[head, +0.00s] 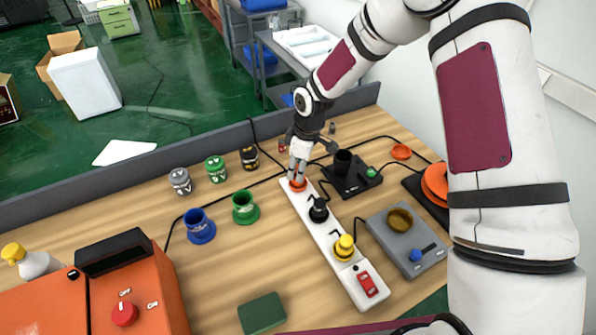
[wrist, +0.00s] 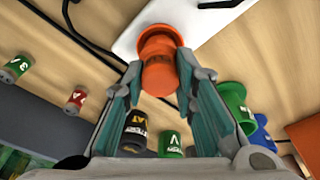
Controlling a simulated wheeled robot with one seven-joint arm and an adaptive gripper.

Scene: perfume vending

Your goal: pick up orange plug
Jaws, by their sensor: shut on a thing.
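The orange plug (wrist: 158,62) sits between the fingertips of my gripper (wrist: 157,75) in the wrist view. My gripper is shut on it. In the head view the orange plug (head: 298,185) is at the far end of the white power strip (head: 326,238), with my gripper (head: 298,172) directly above it. I cannot tell whether the plug is still seated in the strip. A black plug (head: 319,211) and a yellow plug (head: 344,247) stand further along the strip.
A black device (head: 352,177) and a grey device (head: 405,240) stand right of the strip. Blue (head: 200,228) and green (head: 245,208) cups and several small cans are on the left. An orange machine (head: 135,290) is at the front left. Dark cables cross the table.

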